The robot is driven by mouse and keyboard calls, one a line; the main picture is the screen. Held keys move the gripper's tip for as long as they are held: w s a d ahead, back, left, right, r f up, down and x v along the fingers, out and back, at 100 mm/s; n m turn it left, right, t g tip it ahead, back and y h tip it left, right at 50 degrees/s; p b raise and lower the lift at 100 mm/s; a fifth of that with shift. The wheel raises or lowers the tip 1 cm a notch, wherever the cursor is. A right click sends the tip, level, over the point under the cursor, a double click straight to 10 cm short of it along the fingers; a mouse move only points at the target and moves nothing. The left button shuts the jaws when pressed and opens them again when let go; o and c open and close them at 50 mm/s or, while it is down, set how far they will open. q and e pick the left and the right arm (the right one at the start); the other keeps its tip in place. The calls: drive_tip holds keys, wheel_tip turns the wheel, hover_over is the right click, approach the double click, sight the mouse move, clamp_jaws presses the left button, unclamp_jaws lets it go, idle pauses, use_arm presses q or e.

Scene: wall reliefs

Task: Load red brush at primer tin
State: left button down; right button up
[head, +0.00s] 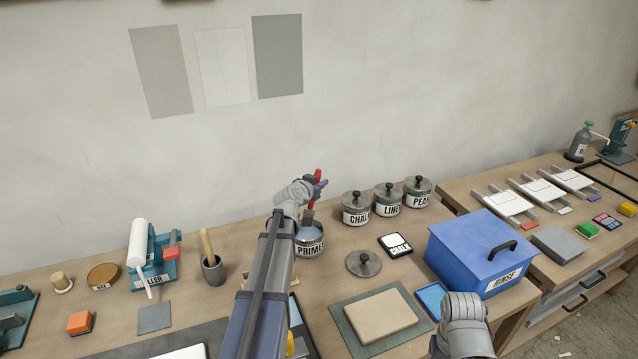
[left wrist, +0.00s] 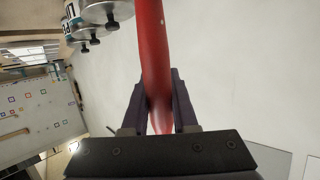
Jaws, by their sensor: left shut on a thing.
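My left gripper (head: 316,187) is shut on the red brush (head: 318,176), whose handle also shows between the fingers in the left wrist view (left wrist: 152,60). The brush hangs upright with its dark bristle end (head: 308,217) low, over or in the mouth of the open primer tin (head: 310,241). I cannot tell whether the bristles touch the contents. My arm covers the left part of the tin. A round lid with a knob (head: 363,263) lies on the table to the right. My right arm shows at the lower right, but its fingers are not visible.
Lidded tins marked CHALK (head: 356,208), LINE (head: 388,199) and PEA (head: 418,191) stand right of the primer tin. A blue rinse box (head: 480,250) stands further right. A mortar with pestle (head: 212,267) is at left. A tan block on a board (head: 374,316) lies in front.

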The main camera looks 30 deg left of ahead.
drive_tip(key=shift+f+b, duration=2.65)
drive_tip(key=shift+f, duration=0.2)
drive_tip(key=shift+f+b, duration=0.5)
drive_tip(key=shift+r, duration=0.1)
wheel_tip(320, 180, up, 7)
drive_tip(key=p, duration=0.7)
idle(0.6)
